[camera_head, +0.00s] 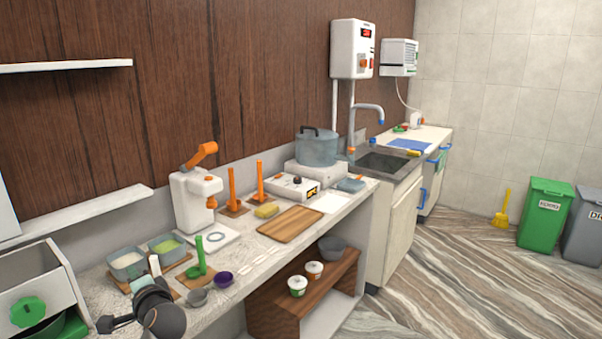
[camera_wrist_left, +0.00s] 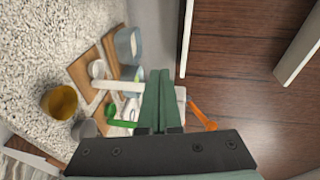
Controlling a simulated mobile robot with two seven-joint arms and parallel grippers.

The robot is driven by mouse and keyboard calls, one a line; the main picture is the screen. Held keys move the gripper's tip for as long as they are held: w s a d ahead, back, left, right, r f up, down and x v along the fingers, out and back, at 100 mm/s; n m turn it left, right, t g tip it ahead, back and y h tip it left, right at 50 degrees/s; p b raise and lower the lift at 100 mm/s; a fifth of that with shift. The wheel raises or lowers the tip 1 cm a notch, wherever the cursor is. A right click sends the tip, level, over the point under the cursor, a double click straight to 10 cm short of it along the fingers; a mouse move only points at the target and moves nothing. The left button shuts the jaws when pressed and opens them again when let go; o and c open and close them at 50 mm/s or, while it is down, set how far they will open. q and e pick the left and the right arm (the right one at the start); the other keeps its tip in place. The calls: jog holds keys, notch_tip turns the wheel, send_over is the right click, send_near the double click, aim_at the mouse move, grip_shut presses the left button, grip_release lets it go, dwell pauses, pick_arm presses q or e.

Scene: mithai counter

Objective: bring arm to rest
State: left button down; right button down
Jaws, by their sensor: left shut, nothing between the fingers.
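My left gripper (camera_head: 142,285) is at the lower left of the head view, above the near end of the counter. In the left wrist view its two green fingers (camera_wrist_left: 157,98) lie together, shut with nothing between them. Below and around them in the head view are the counter's tubs and a green upright tool (camera_head: 200,262). The tool also shows beside the fingers in the wrist view (camera_wrist_left: 124,123). My right gripper is in neither view.
A wall shelf (camera_head: 85,212) is close by.

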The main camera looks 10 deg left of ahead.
pick_arm(q)
jog(key=s+d+f+t+h, duration=0.1)
jog(key=s+d+f+h, duration=0.3)
jog(key=d+f, duration=0.45)
jog(key=s+d+f+h, duration=0.4)
jog(key=d+f, duration=0.1)
jog(key=f, duration=0.7)
jog(key=s+d+f+n+h, duration=0.1)
jog(key=s+d+f+h, duration=0.1)
jog(key=s, duration=0.4)
jog(key=s+d+f+n+g+h, duration=0.1)
jog(key=s+d+f+n+h, duration=0.1)
jog(key=s+d+f, duration=0.2)
jog(key=s+d+f+n+h, duration=0.1)
jog(key=s+d+f+h, duration=0.2)
jog(key=s+d, duration=0.5)
jog(key=shift+s+d+f+n+g, duration=0.15)
jog(key=shift+s+f+n+g, duration=0.2)
jog(key=shift+s+f, duration=0.45)
jog(key=shift+s+r, duration=0.15)
jog(key=shift+s, duration=0.05)
